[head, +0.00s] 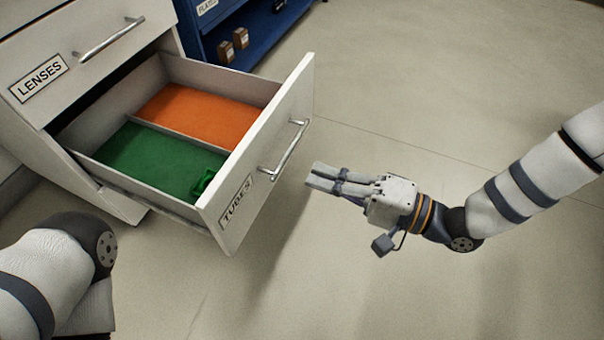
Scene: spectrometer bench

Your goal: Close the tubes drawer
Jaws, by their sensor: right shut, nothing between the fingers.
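The tubes drawer (240,210) is pulled far out of the white cabinet, its front labelled TUBES. It has a metal bar handle (284,150). Inside are two compartments, one with a green floor (150,160) and one with an orange floor (200,112). A small green object (203,183) lies in the green compartment near the drawer front. My right gripper (310,178) is shut and empty, in front of the drawer face, right of and a little below the handle, apart from it. My left arm shows at the lower left; its gripper is out of view.
Above is a shut drawer labelled LENSES (39,77) with a bar handle (108,38). A blue shelf unit (254,49) with small brown boxes (240,38) stands behind. The floor right of the drawer is clear.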

